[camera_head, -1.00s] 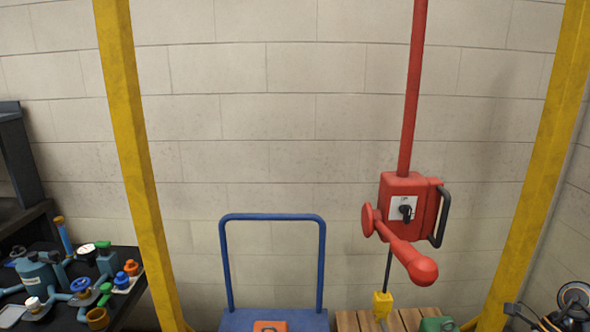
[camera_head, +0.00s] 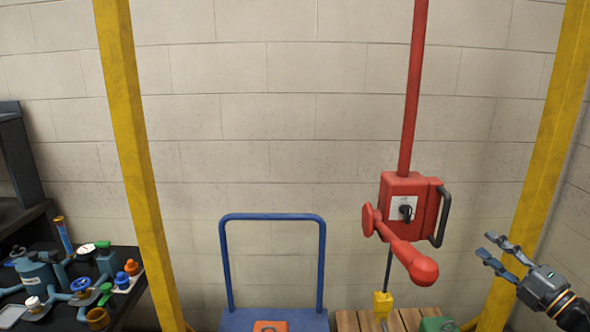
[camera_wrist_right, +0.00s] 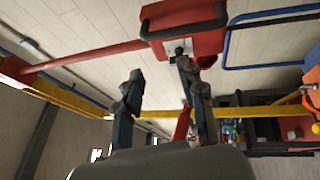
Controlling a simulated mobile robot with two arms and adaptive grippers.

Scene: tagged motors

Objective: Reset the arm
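My right gripper (camera_head: 503,256) is at the right of the head view, in front of the right yellow post. Its fingers are spread apart with nothing between them. In the right wrist view the two fingers of my right gripper (camera_wrist_right: 162,95) also stand apart and empty. The red hoist box (camera_head: 401,217) with its red lever hangs to the left of the gripper, clear of it. The hoist box also shows at the top of the right wrist view (camera_wrist_right: 195,40). My left gripper is in neither view.
Yellow posts stand at left (camera_head: 137,150) and right (camera_head: 540,150). A blue trolley (camera_head: 272,217) stands at the middle. A yellow hook block (camera_head: 382,303) hangs over a wooden pallet (camera_head: 346,321). A dark table (camera_head: 130,295) with valves and fittings is at left.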

